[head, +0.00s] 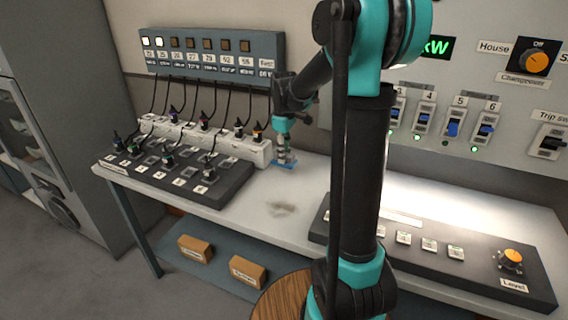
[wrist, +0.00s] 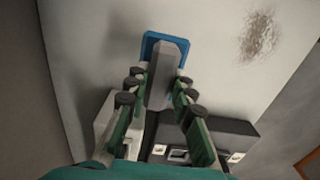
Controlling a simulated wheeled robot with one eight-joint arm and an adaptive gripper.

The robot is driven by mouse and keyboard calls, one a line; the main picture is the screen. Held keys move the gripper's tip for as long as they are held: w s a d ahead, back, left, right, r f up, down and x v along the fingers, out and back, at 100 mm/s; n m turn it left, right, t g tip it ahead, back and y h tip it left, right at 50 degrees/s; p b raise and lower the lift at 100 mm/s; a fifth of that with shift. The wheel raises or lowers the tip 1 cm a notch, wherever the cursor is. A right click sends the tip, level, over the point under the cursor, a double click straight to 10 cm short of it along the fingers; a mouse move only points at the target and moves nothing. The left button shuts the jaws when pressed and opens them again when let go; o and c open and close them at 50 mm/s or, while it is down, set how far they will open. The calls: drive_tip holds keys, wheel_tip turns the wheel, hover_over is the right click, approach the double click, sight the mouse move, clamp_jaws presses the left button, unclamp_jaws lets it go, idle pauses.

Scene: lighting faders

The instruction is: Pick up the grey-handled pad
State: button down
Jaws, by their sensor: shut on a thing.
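The grey-handled pad has a blue base and a grey bar handle. In the wrist view its grey handle (wrist: 162,75) stands between the fingers of my gripper (wrist: 160,88), which is shut on it. The blue base (wrist: 150,45) shows beyond the handle, close over the white tabletop. In the head view the blue pad (head: 285,164) is below my gripper (head: 284,150), near the back of the table, just right of the white socket strip. Whether the pad touches the table I cannot tell.
A black patch panel (head: 185,190) with several plugs and cables stands at the left, before the white socket strip (head: 230,148). A dark fader desk (head: 470,262) lies at the right. A brownish smudge (head: 283,208) marks the otherwise bare tabletop (head: 262,222) between them.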

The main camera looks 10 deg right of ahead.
drive_tip(key=shift+s+a+r, duration=0.1)
drive_tip(key=shift+s+r, duration=0.05)
drive_tip(key=shift+r, duration=0.7)
drive_tip(key=s+a, duration=0.5)
drive_tip(key=s, duration=0.3)
drive_tip(key=s+a, duration=0.5)
drive_tip(key=s, duration=0.3)
drive_tip(key=shift+a+f, duration=0.15)
drive_tip(key=shift+a, duration=0.2)
